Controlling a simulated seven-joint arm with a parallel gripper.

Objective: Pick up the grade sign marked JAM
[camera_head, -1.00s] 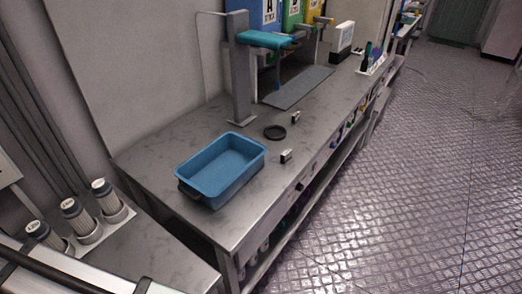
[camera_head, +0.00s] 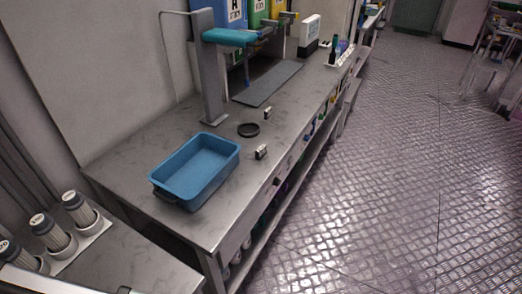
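No sign that I can read as JAM shows in the head view. Two small black-and-white blocks stand on the grey bench, a nearer one (camera_head: 261,152) near the front edge and a farther one (camera_head: 267,113) behind it. They may be small signs, but any marking is too small to read. My gripper is not in view, so its state and anything in it are hidden.
A blue tub (camera_head: 196,171) sits on the bench (camera_head: 128,150), left of a dark ring (camera_head: 248,130). A grey post (camera_head: 209,75) with a teal arm stands behind. A dark mat (camera_head: 268,84) lies farther back. Open metal floor (camera_head: 390,190) lies right.

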